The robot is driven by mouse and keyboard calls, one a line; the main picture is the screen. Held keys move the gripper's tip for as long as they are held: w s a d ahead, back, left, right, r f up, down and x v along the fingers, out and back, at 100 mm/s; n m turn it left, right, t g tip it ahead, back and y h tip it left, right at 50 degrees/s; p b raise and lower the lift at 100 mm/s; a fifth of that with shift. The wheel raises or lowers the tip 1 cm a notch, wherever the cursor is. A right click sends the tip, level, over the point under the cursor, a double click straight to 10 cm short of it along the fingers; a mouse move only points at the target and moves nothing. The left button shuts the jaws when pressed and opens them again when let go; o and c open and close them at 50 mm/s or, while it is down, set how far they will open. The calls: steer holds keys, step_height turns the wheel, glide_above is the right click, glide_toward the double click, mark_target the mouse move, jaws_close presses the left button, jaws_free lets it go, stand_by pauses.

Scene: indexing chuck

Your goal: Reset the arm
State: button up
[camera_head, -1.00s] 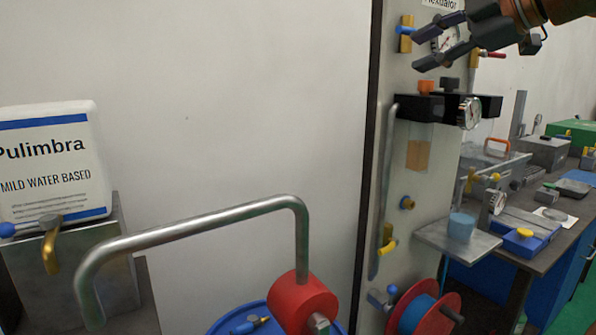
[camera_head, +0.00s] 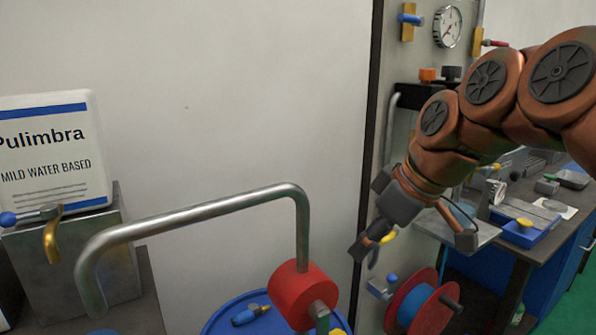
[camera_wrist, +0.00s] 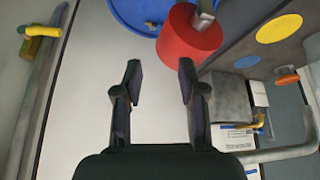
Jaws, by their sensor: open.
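My arm (camera_head: 480,95) reaches in from the right in the head view, bent downward in front of the grey panel.
A bent metal pipe (camera_head: 200,222) with the red cylinder (camera_head: 302,292) crosses the lower front. A white Pulimbra container (camera_head: 50,150) stands at left. A gauge (camera_head: 447,27) is on the panel. The workbench (camera_head: 565,235) is at right. The pale wall at centre is clear.

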steer(key=s+d+f+m+g+h, duration=0.1)
steer(key=s+d+f+m+g, duration=0.15)
steer(key=s+f, duration=0.55)
steer(key=s+d+f+m+g+h, duration=0.2)
steer(key=s+f+m, duration=0.2)
steer(key=s+f, duration=0.4)
steer(key=s+d+f+m+g+h, duration=0.1)
steer(key=s+d+f+m+g, duration=0.2)
steer(key=s+f, duration=0.6)
step_height(320, 180, up, 14)
steer(key=w+t+p, duration=0.1)
steer(key=t+p, duration=0.1)
steer(key=p, duration=1.1)
steer(key=shift+w+a+m, duration=0.2)
steer(key=shift+w+m, duration=0.05)
steer(key=shift+m, duration=0.1)
